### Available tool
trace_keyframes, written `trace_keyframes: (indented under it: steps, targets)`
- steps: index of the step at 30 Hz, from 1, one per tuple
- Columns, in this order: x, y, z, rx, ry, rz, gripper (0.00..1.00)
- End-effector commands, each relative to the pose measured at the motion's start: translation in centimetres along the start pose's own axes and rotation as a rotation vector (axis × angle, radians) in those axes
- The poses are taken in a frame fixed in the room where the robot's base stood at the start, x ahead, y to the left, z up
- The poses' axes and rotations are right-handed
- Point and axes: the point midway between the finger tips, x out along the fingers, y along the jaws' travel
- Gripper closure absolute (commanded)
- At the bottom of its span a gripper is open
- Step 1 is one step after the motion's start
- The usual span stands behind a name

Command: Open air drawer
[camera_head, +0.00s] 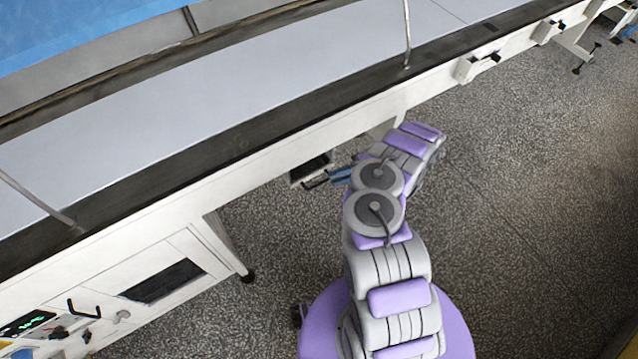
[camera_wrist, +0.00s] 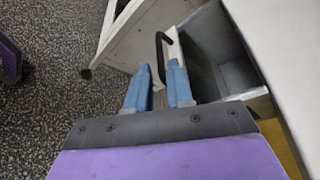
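A drawer with a white front and a black bar handle (camera_wrist: 159,56) sits under the machine's edge. It stands partly out, and its grey inside (camera_wrist: 212,45) shows in the wrist view. In the head view the drawer's dark inside (camera_head: 311,167) shows just below the white frame, with the handle (camera_head: 315,183) in front. My gripper (camera_wrist: 158,68) has its two blue fingers apart, with the handle's lower part between them in the picture. I cannot tell whether they touch it. In the head view the gripper (camera_head: 341,175) is just right of the handle, partly hidden by my arm.
The long white machine frame (camera_head: 270,163) runs above the drawer. A frame leg (camera_head: 228,246) stands to the left, near a control panel (camera_head: 30,323) and a cabinet with a dark window (camera_head: 160,281). Speckled floor (camera_head: 530,200) is open to the right.

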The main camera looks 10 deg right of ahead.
Motion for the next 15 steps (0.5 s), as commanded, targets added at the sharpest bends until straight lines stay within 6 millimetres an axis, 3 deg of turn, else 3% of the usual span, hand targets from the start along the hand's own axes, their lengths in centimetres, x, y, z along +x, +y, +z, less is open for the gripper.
trace_keyframes:
  steps: [6,15]
  targets:
    - [4.0,0.0,0.0,0.0,-0.003,-0.001,0.79]
    - [6.5,0.0,0.0,0.0,-0.001,0.0,0.79]
